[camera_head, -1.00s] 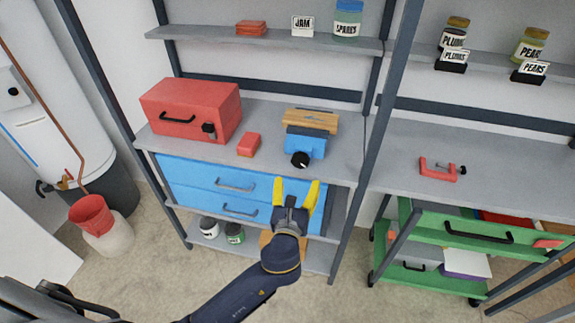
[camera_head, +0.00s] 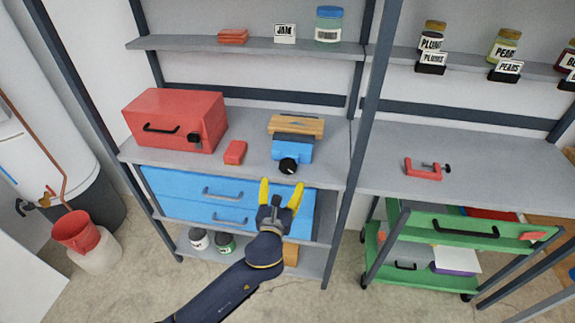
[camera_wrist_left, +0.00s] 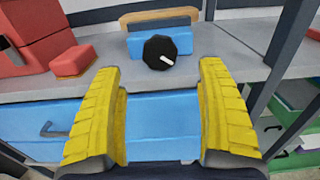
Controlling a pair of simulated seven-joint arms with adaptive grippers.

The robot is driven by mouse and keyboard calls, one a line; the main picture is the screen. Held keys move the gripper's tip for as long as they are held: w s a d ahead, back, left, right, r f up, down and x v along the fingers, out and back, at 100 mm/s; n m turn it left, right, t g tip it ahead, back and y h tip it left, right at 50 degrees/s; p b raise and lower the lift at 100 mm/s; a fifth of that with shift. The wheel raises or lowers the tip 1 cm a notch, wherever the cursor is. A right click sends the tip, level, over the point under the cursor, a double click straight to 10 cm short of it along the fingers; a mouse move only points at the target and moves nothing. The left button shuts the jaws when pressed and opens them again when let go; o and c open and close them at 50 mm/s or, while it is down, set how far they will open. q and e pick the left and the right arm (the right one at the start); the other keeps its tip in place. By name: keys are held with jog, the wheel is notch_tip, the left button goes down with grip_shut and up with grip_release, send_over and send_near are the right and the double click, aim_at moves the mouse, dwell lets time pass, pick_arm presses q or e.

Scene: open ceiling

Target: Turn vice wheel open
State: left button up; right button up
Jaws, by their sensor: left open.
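The blue vice (camera_head: 291,148) stands on the grey shelf top, with a piece of wood (camera_head: 296,125) at its top. Its black wheel (camera_head: 288,165) faces the front; in the left wrist view the wheel (camera_wrist_left: 160,52) shows a white mark pointing to the lower right. My left gripper (camera_head: 281,194) has yellow fingers, is open and empty, and is in front of and below the wheel, apart from it. In the left wrist view the wheel lies between and beyond the fingertips (camera_wrist_left: 160,68). My right gripper is not in view.
A red toolbox (camera_head: 175,118) and a small red block (camera_head: 235,152) lie left of the vice. Blue drawers (camera_head: 225,195) are below the shelf top. A dark upright post (camera_head: 365,135) stands to the right, with a red clamp (camera_head: 424,169) beyond it.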

aim_at(287, 168)
pick_arm(q)
jog(key=w, duration=0.3)
jog(key=w+d, duration=0.1)
jog(key=w, duration=0.6)
jog(key=shift+d, duration=0.25)
jog(key=shift+s, duration=0.1)
jog(key=c, duration=1.2)
jog(key=shift+n, duration=1.4)
jog(key=o, duration=1.2)
jog(key=s+a, duration=0.2)
jog(key=s, duration=0.9)
jog(key=shift+s, duration=0.4)
